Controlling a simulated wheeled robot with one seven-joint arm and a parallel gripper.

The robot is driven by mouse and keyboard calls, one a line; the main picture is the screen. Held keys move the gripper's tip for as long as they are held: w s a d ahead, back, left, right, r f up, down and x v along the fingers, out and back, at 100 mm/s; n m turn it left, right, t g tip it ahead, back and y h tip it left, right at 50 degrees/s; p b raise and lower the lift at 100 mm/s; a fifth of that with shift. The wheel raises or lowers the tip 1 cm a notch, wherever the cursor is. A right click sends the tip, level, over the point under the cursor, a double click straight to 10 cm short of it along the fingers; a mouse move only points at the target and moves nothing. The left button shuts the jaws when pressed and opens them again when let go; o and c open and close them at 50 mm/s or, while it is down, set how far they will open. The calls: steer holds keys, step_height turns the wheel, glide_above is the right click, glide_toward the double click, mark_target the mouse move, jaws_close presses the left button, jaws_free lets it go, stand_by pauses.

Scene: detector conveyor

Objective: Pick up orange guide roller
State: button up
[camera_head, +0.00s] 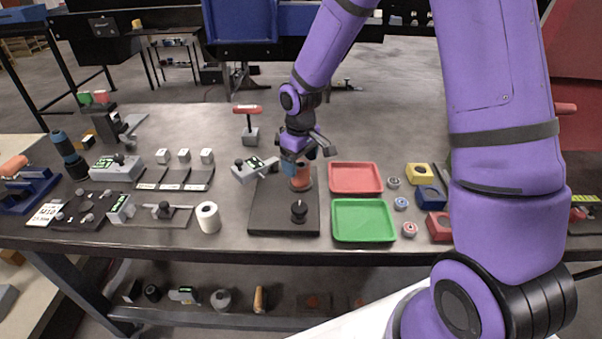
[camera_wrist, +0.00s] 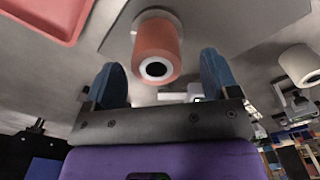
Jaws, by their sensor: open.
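The orange guide roller (camera_head: 301,178) stands upright on a dark grey plate (camera_head: 270,221) near the middle of the table. In the wrist view the roller (camera_wrist: 156,48) shows its orange side and a white end ring with a dark bore. My gripper (camera_head: 298,163) is at the roller's top, seen from the head camera. In the wrist view my gripper (camera_wrist: 165,80) is open, with one blue finger on each side of the roller's end. No contact with either finger shows. The gripper and wrist partly hide the roller in the head view.
A black knobbed post (camera_head: 298,211) stands in front of the roller on the same plate. A red tray (camera_head: 356,178) and a green tray (camera_head: 363,220) lie just right. A white roll (camera_head: 208,217) stands left of the plate. A grey block device (camera_head: 254,168) is close behind left.

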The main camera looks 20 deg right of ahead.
mark_target(302, 174)
steer(key=shift+d+f, duration=0.2)
steer(key=shift+f, duration=2.35)
steer(key=shift+w, duration=0.1)
steer(key=c, duration=1.1)
steer(key=shift+r, duration=0.1)
